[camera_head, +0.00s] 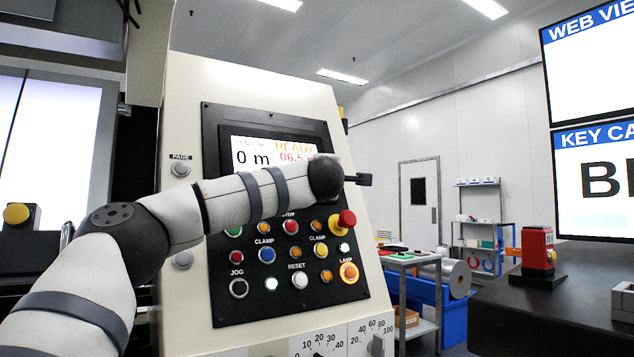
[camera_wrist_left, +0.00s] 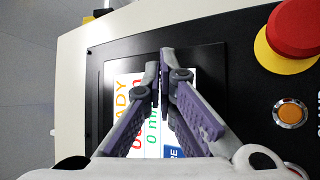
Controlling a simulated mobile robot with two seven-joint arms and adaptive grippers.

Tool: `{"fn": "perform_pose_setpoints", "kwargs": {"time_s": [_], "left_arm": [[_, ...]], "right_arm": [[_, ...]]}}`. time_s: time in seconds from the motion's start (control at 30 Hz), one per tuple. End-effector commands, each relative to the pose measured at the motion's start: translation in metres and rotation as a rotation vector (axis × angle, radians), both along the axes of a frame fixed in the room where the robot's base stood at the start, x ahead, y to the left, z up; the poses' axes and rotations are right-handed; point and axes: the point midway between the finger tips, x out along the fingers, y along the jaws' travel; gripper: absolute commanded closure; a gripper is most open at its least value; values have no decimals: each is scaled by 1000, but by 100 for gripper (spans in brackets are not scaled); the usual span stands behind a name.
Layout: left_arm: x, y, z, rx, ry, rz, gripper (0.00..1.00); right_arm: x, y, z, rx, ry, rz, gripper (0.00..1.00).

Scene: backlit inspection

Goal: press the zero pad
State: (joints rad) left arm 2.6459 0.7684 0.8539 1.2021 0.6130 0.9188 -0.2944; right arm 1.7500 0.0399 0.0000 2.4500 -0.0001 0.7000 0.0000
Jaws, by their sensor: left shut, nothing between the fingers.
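The lit screen (camera_head: 262,150) on the slanted control panel shows "READY" and "0 m". My left arm crosses in front of its lower part, and my left gripper is hidden there in the head view. In the left wrist view, my left gripper (camera_wrist_left: 160,70) is shut and empty, its purple-grey fingers together over the screen (camera_wrist_left: 128,84). A blue pad (camera_wrist_left: 172,152) with partly hidden white letters shows on the screen between the fingers. I cannot read a zero label on it. I cannot tell whether the fingertips touch the panel. My right gripper is out of view.
A red and yellow emergency stop (camera_head: 345,220) sticks out right of the screen; it also shows in the wrist view (camera_wrist_left: 296,28). Several coloured buttons (camera_head: 267,254) lie below my forearm. A dark table (camera_head: 570,300) with a red device (camera_head: 538,248) stands at right.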

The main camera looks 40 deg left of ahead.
Motion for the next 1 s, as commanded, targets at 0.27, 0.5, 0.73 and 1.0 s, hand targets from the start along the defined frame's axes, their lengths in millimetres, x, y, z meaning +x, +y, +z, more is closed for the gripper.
{"fn": "perform_pose_setpoints", "kwargs": {"time_s": [0.27, 0.5, 0.73, 1.0], "left_arm": [[0, 2, -1, 0, 0, 0, 100], [2, 8, -3, 0, 0, 0, 100], [2, 8, -4, 0, 0, 0, 100], [3, 10, -5, 0, 0, 0, 100]], "right_arm": [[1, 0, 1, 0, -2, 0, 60], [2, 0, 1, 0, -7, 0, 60], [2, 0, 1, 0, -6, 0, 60], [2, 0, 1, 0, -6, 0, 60]]}}
